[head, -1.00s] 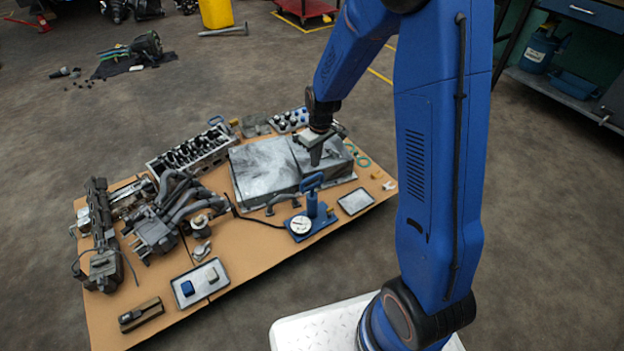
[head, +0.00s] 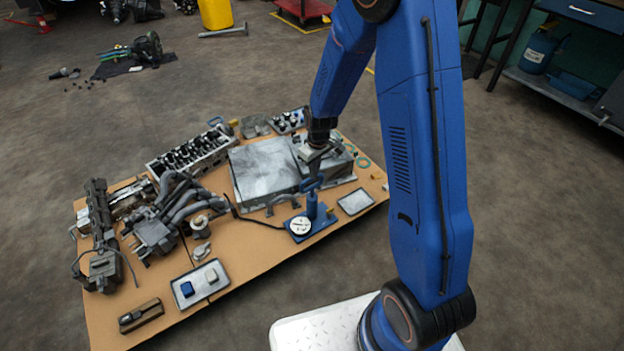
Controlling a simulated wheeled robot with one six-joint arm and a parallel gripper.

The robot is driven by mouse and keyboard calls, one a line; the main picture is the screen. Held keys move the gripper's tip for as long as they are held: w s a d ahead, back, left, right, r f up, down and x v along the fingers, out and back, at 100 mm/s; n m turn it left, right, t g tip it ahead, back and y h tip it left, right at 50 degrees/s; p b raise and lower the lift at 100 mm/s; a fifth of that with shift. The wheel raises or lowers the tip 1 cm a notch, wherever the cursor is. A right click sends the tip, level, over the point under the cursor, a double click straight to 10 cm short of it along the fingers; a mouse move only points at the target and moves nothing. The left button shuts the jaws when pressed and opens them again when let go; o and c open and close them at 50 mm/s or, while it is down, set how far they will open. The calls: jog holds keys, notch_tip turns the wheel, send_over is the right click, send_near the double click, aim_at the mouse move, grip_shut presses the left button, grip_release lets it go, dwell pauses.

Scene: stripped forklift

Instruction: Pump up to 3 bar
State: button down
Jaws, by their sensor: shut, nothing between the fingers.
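A blue hand pump (head: 312,208) with a loop handle (head: 312,186) stands upright on a blue base plate on the cardboard-brown table. A round white gauge (head: 300,225) sits at the base's left; its reading is too small to make out. A black hose (head: 250,218) runs left from it toward the grey engine parts. My gripper (head: 312,174) is shut and empty, pointing down right at the top of the handle. Whether it touches the handle I cannot tell.
A large grey metal cover (head: 262,170) lies behind the pump. A small grey tray (head: 355,201) is right of the pump; another tray (head: 215,277) holds a blue and a pale block. Manifolds (head: 160,225) and a cylinder head (head: 188,150) fill the left.

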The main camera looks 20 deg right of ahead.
aim_at(313, 187)
jog(key=shift+f, duration=0.45)
jog(key=shift+f, duration=1.9)
jog(key=shift+r, duration=0.1)
jog(key=s, duration=0.1)
jog(key=s+d+r, duration=0.1)
jog(key=shift+s+d, duration=0.25)
jog(key=shift+s, duration=0.05)
notch_tip(313, 187, up, 17)
jog(key=s, duration=0.1)
jog(key=shift+s+d, duration=0.25)
jog(key=shift+d, duration=0.15)
